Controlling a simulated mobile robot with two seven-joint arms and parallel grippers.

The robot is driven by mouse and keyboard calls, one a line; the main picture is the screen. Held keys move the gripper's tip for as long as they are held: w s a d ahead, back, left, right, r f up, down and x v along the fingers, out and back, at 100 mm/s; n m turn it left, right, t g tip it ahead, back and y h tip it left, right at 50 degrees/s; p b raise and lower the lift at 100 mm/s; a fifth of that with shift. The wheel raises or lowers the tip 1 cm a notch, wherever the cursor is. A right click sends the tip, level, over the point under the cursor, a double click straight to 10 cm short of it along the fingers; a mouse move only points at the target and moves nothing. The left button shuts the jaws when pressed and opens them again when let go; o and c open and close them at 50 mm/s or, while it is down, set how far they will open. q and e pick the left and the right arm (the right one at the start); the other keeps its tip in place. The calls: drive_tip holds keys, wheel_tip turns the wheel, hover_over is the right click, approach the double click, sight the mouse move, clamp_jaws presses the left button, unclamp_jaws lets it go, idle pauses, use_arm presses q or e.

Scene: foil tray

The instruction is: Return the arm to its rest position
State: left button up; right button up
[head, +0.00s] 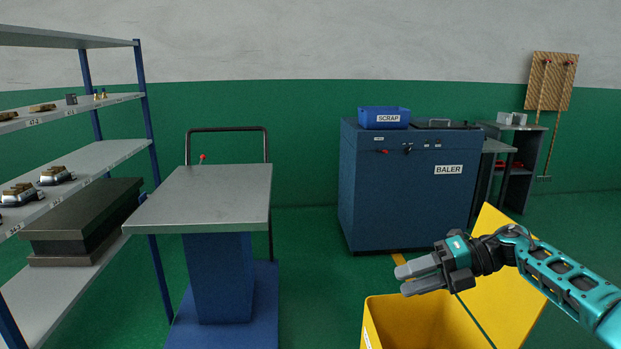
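My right gripper (402,281) shows at the lower right, its arm coming in from the right edge. It is above the yellow bin (372,325), with its grey fingers pointing left. The fingers look a little apart, and nothing shows between them. My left arm and gripper are not in view. No foil tray shows; most of the inside of the bin is out of sight.
The bin's yellow lid (492,222) stands open behind my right arm. A grey-topped lift cart (205,195) stands at centre left, beside a shelf rack (110,160). A blue baler (400,190) with a blue scrap box (384,117) on top stands behind. Green floor lies between.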

drive_tip(key=s+a+f+m+t+y+p, duration=0.1)
drive_tip(key=s+a+f+m+t, duration=0.25)
drive_tip(key=a+m+t, duration=0.35)
drive_tip(key=s+a+f+m+t+y, duration=0.1)
drive_tip(key=s+a+f+m+t, duration=0.3)
drive_tip(key=m, duration=0.4)
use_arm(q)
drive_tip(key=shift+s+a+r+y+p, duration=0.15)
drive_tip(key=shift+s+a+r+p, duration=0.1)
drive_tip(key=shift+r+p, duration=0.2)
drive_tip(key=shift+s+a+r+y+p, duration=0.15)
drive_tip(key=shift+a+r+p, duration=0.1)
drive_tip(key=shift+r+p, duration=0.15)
use_arm(e)
drive_tip(key=s+d+f+m+h, duration=0.4)
drive_tip(key=s+f+m+h, duration=0.2)
drive_tip(key=s+m, duration=0.3)
drive_tip(key=s+d+f+m+g+h, duration=0.1)
drive_tip(key=s+d+f+m+h, duration=0.4)
drive_tip(key=s+m, duration=0.5)
wheel_tip(320, 180, down, 2)
drive_tip(key=h, duration=0.2)
drive_tip(key=shift+s+h, duration=0.25)
drive_tip(key=shift+h, duration=0.05)
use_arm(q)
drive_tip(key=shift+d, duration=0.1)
use_arm(e)
drive_tip(key=shift+d+f+m, duration=0.1)
drive_tip(key=shift+m, duration=0.2)
